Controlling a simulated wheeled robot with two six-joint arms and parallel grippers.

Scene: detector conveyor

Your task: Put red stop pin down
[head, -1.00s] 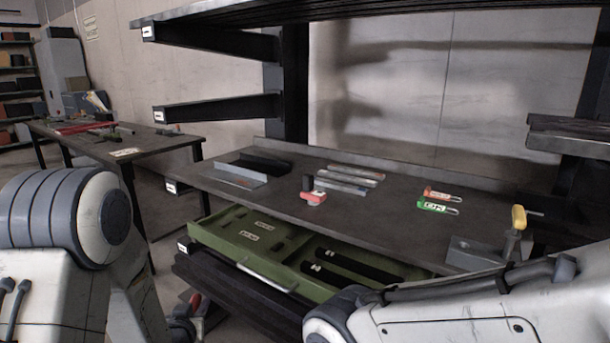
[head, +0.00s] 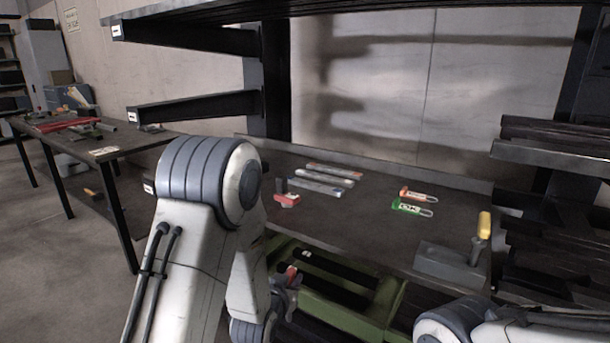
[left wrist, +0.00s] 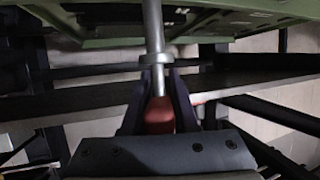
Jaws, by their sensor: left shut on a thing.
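In the left wrist view, the left gripper (left wrist: 159,82) is shut on the red stop pin (left wrist: 159,114). In the head view a small red part of the pin (head: 291,270) shows at the gripper. My right gripper is out of view; only part of that arm shows at lower right.
A side table (head: 128,151) stands at left.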

